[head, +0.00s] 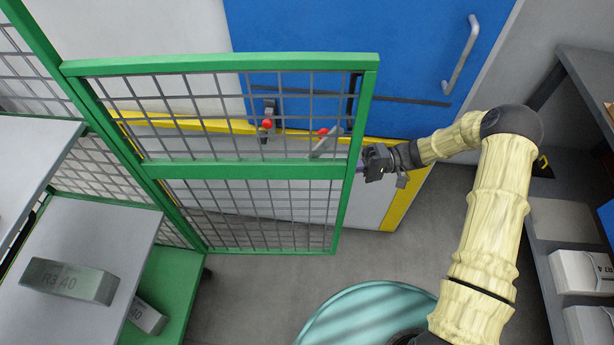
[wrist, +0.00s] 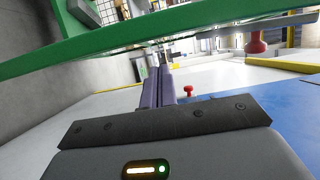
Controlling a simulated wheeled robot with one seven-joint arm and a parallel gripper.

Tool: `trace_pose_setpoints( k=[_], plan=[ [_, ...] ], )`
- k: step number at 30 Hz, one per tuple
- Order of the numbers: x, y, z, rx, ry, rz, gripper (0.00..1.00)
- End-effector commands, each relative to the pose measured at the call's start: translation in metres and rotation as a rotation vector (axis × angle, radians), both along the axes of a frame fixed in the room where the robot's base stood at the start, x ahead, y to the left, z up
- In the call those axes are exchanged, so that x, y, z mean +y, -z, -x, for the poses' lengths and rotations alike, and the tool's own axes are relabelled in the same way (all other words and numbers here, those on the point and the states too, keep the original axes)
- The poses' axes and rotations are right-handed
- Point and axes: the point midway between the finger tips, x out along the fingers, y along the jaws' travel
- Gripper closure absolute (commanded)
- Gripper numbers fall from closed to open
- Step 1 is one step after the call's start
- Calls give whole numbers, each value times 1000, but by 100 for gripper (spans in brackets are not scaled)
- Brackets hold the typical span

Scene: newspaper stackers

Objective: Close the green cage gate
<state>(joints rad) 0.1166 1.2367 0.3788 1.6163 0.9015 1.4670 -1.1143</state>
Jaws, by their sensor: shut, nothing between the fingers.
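The green cage gate (head: 245,170), a green frame with wire mesh, stands swung out from the cage's green post (head: 100,125) on the left and reaches right, in front of the blue door. My gripper (head: 361,169) is at the free right edge of the gate, by its middle bar. In the wrist view my gripper's purple fingers (wrist: 160,80) are shut with nothing between them. A green bar of the gate (wrist: 190,37) crosses just over the fingertips. I cannot tell whether they touch it. A red-knobbed latch (head: 323,133) shows near the gate's free edge.
The blue door (head: 370,70) with a grey handle is behind the gate. A dark rack (head: 560,250) with white boxes stands at right. Grey floor (head: 260,285) lies open below the gate.

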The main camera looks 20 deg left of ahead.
Motion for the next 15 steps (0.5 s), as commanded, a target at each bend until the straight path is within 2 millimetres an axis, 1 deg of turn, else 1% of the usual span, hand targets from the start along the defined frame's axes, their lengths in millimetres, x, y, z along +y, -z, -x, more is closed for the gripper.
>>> trace_pose_setpoints(
  k=[4,7,11,15],
  plan=[
    [3,0,2,0,-2,1,100],
    [9,0,7,1,-3,2,100],
    [24,0,18,1,-5,3,100],
    [44,0,32,1,-5,4,100]
  ],
)
